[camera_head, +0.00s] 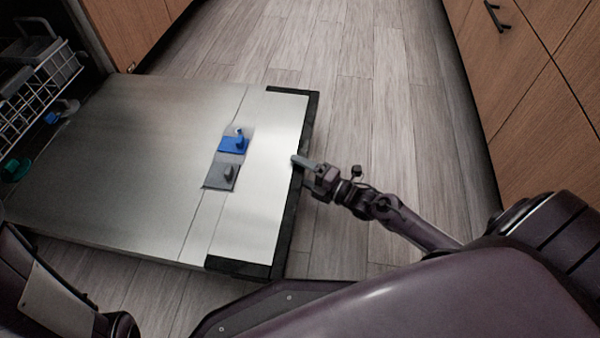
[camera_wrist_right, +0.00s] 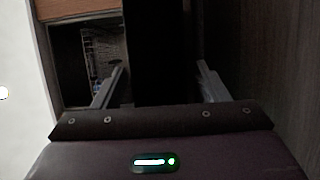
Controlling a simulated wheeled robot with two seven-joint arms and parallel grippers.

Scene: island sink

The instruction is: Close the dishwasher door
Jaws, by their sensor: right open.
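The dishwasher door (camera_head: 130,160) is folded down flat, its silver inner face up, with a blue and grey dispenser (camera_head: 232,145) on it. Its dark outer edge strip (camera_head: 312,110) is on the right in the head view. My right gripper (camera_head: 300,162) is at the middle of this outer edge; I cannot tell if it touches. In the right wrist view its two fingers (camera_wrist_right: 160,85) are spread apart, with a dark band between them that looks like the door. My left arm shows at the lower left of the head view, but its gripper is not visible.
A white dish rack (camera_head: 40,95) sits inside the dishwasher at the left; it also shows in the right wrist view (camera_wrist_right: 100,55). Wooden cabinets (camera_head: 540,70) with a dark handle (camera_head: 494,15) stand at the right. The plank floor (camera_head: 380,80) between is clear.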

